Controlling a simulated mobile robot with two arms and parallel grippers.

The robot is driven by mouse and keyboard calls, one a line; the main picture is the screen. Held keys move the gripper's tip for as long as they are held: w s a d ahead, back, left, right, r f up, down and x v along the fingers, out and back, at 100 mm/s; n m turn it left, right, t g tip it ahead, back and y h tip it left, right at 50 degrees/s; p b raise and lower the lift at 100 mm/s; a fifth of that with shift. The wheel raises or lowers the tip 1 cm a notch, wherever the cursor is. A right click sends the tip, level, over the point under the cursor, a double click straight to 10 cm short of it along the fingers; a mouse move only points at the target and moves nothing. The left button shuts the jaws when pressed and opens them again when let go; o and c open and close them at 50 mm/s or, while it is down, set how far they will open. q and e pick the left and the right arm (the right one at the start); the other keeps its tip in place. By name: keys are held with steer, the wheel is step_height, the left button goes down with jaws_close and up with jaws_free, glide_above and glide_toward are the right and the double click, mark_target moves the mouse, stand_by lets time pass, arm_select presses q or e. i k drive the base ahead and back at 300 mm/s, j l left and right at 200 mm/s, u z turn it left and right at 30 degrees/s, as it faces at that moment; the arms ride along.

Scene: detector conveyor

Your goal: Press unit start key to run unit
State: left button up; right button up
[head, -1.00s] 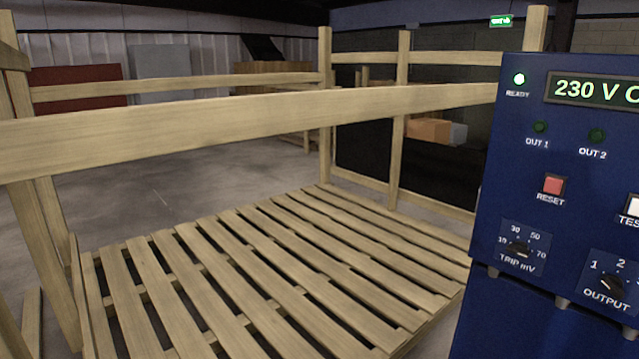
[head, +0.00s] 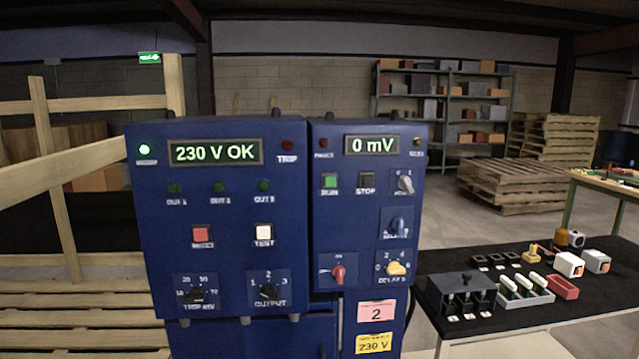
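Two blue control units stand side by side in the head view. The left unit (head: 225,222) has a lit display (head: 215,152) reading "230 V OK", a glowing green lamp (head: 145,149), a red RESET key (head: 202,233) and a white TEST key (head: 264,232). The right unit (head: 355,225) has a display (head: 372,145) reading "0 mV". Neither gripper is in view.
A black-topped table (head: 545,312) at right holds several small parts, a dark rack (head: 462,291) and a red bin (head: 563,287). Wooden rails and slats (head: 75,315) stand at left. Stacked pallets (head: 515,185) and shelves (head: 445,105) are behind. Floor shows between units and pallets.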

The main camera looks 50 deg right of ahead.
mark_target(330, 181)
steer(key=z, duration=1.75)
